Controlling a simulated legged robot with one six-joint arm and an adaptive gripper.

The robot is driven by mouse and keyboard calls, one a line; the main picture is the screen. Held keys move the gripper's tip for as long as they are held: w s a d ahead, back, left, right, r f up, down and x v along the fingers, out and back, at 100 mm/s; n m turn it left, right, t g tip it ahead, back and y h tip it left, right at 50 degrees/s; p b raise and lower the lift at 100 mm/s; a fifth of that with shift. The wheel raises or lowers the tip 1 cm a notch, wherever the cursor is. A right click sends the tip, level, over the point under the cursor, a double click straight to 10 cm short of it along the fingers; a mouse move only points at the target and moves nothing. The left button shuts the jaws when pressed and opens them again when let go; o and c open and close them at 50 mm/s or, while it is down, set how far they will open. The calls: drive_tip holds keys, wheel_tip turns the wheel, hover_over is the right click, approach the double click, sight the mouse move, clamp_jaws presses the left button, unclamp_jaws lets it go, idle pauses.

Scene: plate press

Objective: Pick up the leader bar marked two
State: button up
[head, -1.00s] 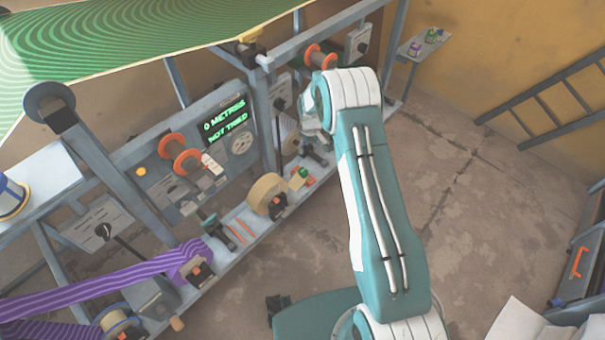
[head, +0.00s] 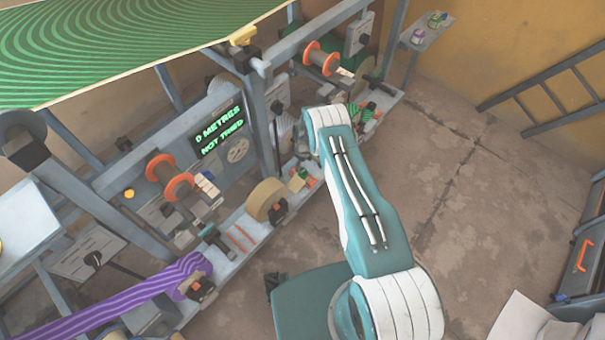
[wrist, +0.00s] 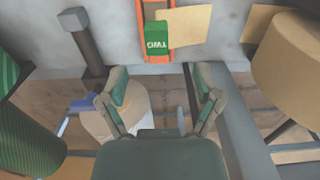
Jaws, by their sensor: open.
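The leader bar marked two (wrist: 157,40) is a small green block with "TWO" upside down in the wrist view. It lies between orange strips (wrist: 157,57) on a pale grey ledge, at the top of the picture. A beige card (wrist: 195,27) lies against its right side. My gripper (wrist: 163,92) is open, its two fingers apart, with nothing between them. The bar is ahead of the fingertips, roughly in line with the gap and apart from them. In the head view the bar seems to be the small green patch (head: 297,181) on the ledge; my gripper is not clearly visible there.
A tan roll (wrist: 293,62) stands close on the right, and a green striped roll (wrist: 25,125) on the left. A grey post (wrist: 82,40) rises left of the bar. In the head view, the frame's upright (head: 259,120) stands near my arm.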

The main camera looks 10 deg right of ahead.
sight(305, 173)
wheel_tip(305, 173, down, 3)
drive_tip(key=shift+r, duration=0.15)
drive_tip(key=f, duration=0.3)
drive_tip(key=shift+d+f, duration=0.25)
drive_tip(key=shift+d, duration=0.05)
drive_tip(key=shift+f, duration=0.9)
clamp_jaws()
